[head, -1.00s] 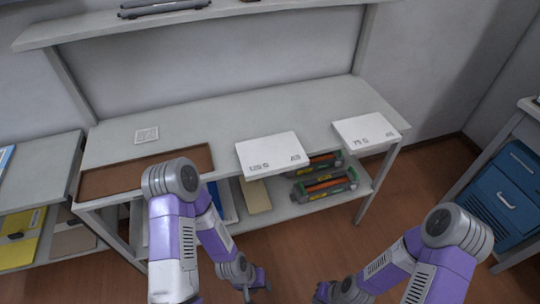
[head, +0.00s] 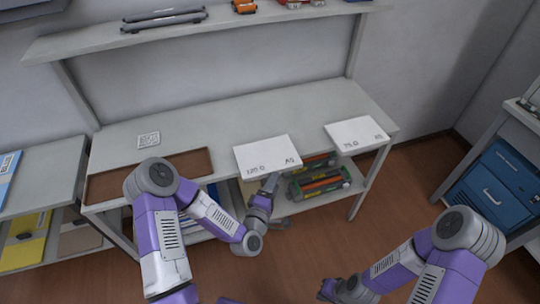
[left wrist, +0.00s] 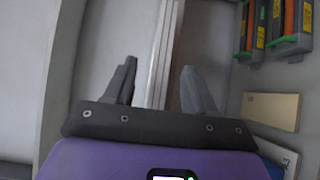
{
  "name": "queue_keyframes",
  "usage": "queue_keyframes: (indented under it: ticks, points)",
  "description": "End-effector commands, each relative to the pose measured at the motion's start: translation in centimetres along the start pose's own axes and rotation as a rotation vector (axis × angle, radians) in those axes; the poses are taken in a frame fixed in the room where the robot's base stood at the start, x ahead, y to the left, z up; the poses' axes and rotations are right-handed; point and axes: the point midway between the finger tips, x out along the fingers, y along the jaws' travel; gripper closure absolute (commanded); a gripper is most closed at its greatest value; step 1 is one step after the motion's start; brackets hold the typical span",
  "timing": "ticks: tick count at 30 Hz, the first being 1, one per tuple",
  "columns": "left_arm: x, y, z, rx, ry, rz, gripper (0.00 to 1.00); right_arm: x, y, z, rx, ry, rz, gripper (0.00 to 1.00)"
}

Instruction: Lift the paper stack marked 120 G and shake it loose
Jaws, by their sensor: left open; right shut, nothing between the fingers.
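The white paper stack marked 120 G (head: 267,153) lies flat at the front edge of the table, its near corner jutting over the edge. My left gripper (head: 270,184) is just in front of and below that near edge. In the left wrist view its open fingers (left wrist: 158,88) frame the stack's layered edge (left wrist: 165,45), which appears in the gap between them. They are not closed on it, and I cannot tell how deep the edge sits. My right gripper (head: 326,292) is shut and empty, low at the bottom of the head view, away from the table.
A second white stack marked 75 G (head: 357,133) lies to the right. A brown tray (head: 110,184) and a small printed card (head: 149,140) are on the left. Toner cartridges (head: 318,183) lie on the shelf below. A blue drawer cabinet (head: 497,195) stands at right.

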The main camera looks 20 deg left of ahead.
Motion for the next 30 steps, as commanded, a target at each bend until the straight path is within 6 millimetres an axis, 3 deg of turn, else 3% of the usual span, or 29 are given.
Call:
queue_keyframes:
  ticks: [15, 25, 30]
  points:
    - [6.5, -0.4, -0.5, 0.0, 0.002, 0.004, 0.45, 1.4, 0.5, -0.1, 0.0, 0.0, 0.0, 1.0]
    - [7.2, -0.3, -0.5, 0.0, 0.001, 0.0, 0.45, 1.4, 0.5, -0.1, 0.0, 0.0, 0.0, 1.0]
    - [7.2, -0.3, -0.5, 0.0, 0.001, 0.0, 0.71, 1.4, 0.5, -0.1, 0.0, 0.0, 0.0, 1.0]
